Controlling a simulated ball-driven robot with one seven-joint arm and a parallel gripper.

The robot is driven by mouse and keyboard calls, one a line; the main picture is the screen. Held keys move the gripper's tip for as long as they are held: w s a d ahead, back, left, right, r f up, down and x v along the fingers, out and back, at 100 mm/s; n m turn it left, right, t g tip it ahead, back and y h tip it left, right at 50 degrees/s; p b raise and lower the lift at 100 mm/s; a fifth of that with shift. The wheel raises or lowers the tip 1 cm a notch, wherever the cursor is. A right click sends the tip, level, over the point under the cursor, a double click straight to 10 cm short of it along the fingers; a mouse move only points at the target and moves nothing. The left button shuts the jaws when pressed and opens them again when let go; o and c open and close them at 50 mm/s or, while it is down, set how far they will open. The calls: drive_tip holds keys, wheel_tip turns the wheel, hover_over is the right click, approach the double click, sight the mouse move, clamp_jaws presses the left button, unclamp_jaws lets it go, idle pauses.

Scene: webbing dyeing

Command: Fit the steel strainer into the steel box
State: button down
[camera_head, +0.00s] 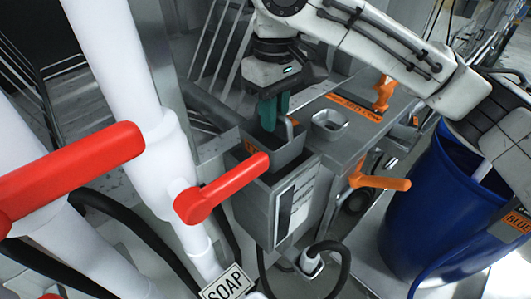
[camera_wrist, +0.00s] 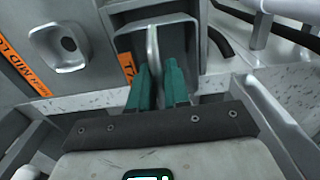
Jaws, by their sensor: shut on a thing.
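The steel strainer (camera_head: 283,156) is a small grey open-topped tub with an upright handle. My gripper (camera_head: 270,112), with teal fingers pointing down, is shut on that handle. In the wrist view the strainer (camera_wrist: 152,14) is at the top, its handle between the fingertips (camera_wrist: 155,72). The steel box (camera_head: 262,212) is a grey box with a pale printed panel on its front side. The strainer is over the box's open top, with its upper part above the rim. A dark gap shows below it. Its underside is hidden, so I cannot tell how deep it sits.
A grey counter (camera_head: 352,140) with a small square basin (camera_head: 329,123) adjoins the box on the right. Orange valve handles (camera_head: 380,181) stand along it. A red lever (camera_head: 222,188) on white pipes is close in front of the box. A blue barrel (camera_head: 425,215) stands at right.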

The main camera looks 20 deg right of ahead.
sight(273, 150)
wheel_tip(273, 150, down, 8)
drive_tip(key=shift+r+b, duration=0.2)
drive_tip(key=shift+b, duration=0.2)
drive_tip(key=c, duration=1.1)
unclamp_jaws()
drive_tip(key=shift+f, duration=0.1)
wheel_tip(273, 150, up, 12)
drive_tip(key=shift+r+p, duration=0.15)
drive_tip(key=shift+p, duration=0.6)
